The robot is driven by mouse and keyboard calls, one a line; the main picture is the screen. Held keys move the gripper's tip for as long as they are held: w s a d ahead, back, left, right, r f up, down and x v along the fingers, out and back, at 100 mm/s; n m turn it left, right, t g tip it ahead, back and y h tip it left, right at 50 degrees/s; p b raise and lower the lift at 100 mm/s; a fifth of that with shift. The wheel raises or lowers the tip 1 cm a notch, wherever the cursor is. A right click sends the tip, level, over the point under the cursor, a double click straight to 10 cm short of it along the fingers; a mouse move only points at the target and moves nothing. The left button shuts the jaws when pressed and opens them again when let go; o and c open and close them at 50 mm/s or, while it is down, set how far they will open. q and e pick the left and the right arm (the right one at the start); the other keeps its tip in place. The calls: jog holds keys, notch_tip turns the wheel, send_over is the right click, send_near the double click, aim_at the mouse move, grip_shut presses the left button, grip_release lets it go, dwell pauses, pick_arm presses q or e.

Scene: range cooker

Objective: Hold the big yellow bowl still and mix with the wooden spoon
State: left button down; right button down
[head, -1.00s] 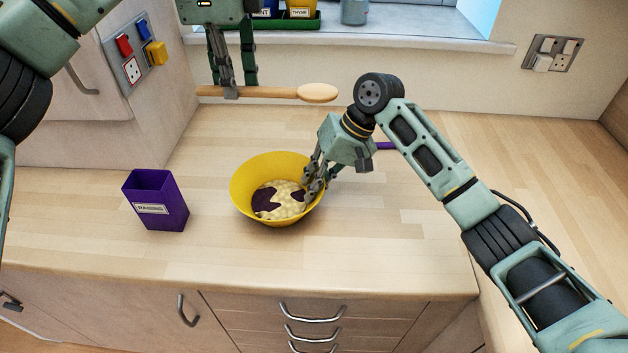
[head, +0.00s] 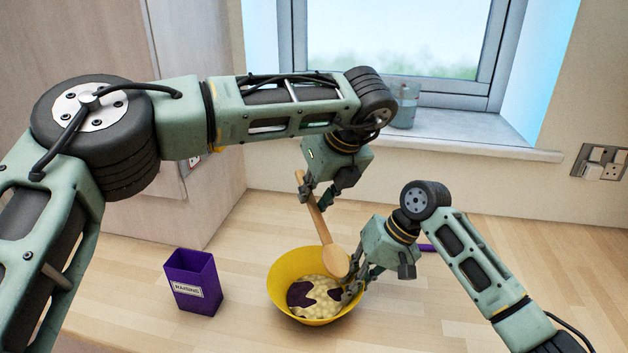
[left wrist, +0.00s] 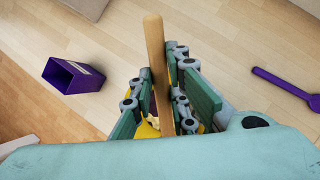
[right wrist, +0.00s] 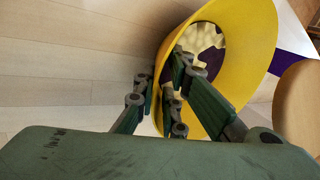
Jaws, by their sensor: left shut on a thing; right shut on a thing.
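The big yellow bowl (head: 284,272) stands on the worktop with a pale lumpy mix and a dark purple patch inside. My right gripper (head: 352,290) is shut on the bowl's right rim; the right wrist view shows the fingers on the bowl wall (right wrist: 262,50). My left gripper (head: 318,196) is shut on the handle of the wooden spoon (head: 335,260), above and behind the bowl. The spoon tilts with its head down, over the bowl's back right part. I cannot tell whether the head touches the mix. The handle also shows in the left wrist view (left wrist: 154,50).
A purple raisins box (head: 194,283) stands open on the worktop left of the bowl. A purple utensil (left wrist: 285,84) lies on the worktop to the right. A glass jar (head: 405,115) stands on the windowsill. Sockets (head: 600,162) are on the right wall.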

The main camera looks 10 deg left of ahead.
pick_arm(q)
jog(key=s+a+r+n+g+y, duration=0.1)
jog(key=s+a+r+n+y, duration=0.15)
jog(key=a+n+y, duration=0.3)
jog(key=shift+h, duration=0.45)
jog(key=shift+w+d+f, duration=0.1)
jog(key=shift+w+f, duration=0.05)
jog(key=shift+f, duration=2.8)
jog(key=shift+w+d+f, duration=0.1)
jog(key=shift+w+f, duration=0.05)
jog(key=shift+f, duration=2.8)
